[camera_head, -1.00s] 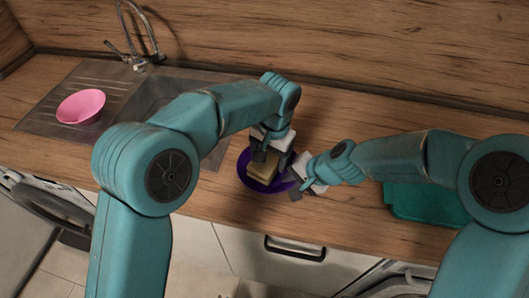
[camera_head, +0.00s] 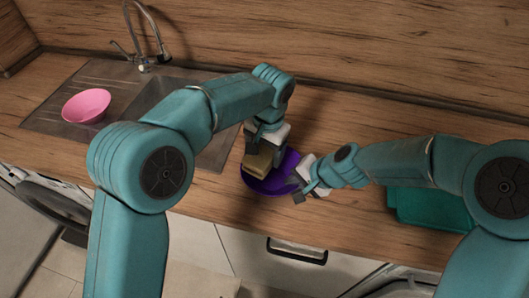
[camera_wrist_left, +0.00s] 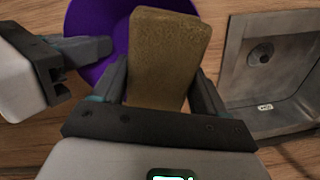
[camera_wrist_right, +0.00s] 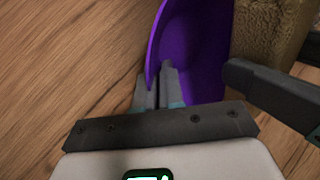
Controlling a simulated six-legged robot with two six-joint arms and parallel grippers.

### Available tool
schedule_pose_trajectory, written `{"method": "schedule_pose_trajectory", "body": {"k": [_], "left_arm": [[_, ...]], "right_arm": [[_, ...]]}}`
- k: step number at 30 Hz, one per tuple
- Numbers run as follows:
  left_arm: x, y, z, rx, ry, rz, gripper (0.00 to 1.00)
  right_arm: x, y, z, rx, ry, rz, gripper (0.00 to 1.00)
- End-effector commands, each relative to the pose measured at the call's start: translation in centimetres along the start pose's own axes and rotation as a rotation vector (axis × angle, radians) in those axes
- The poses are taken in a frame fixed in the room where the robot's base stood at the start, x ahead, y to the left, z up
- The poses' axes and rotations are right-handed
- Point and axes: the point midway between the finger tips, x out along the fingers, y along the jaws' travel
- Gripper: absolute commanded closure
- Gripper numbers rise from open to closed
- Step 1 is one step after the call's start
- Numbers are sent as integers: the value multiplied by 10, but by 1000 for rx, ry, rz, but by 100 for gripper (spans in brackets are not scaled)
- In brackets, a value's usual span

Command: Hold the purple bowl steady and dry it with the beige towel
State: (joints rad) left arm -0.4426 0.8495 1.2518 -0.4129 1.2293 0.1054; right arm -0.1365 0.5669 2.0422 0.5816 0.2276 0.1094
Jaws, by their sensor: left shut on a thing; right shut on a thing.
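The purple bowl (camera_head: 270,181) sits on the wooden counter in the middle of the head view. It also shows in the left wrist view (camera_wrist_left: 88,22) and in the right wrist view (camera_wrist_right: 185,50). My right gripper (camera_head: 299,184) is shut on the bowl's rim at its right side; the fingers (camera_wrist_right: 160,85) pinch the rim. My left gripper (camera_head: 262,148) is shut on the beige towel (camera_head: 257,164), a folded block that stands between its fingers (camera_wrist_left: 165,60). The towel is at the bowl's left part; whether it touches the bowl is unclear.
A pink bowl (camera_head: 86,105) stands on the drainboard of the steel sink (camera_head: 215,150) at the left. A teal object (camera_head: 430,209) lies on the counter (camera_head: 355,210) at the right, partly behind my right arm. The counter's front edge is close below the purple bowl.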

Motion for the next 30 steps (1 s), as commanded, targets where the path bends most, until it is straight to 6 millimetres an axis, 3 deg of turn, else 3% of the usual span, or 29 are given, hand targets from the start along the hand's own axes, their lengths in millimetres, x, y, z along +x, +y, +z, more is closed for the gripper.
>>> {"method": "schedule_pose_trajectory", "body": {"k": [24, 30], "left_arm": [[-92, 4, 0, 1, 5, 0, 65], [-102, 4, 0, 1, 4, 1, 65]], "right_arm": [[2, 2, 1, 1, -1, 3, 100], [2, 2, 0, 1, -1, 3, 100]]}}
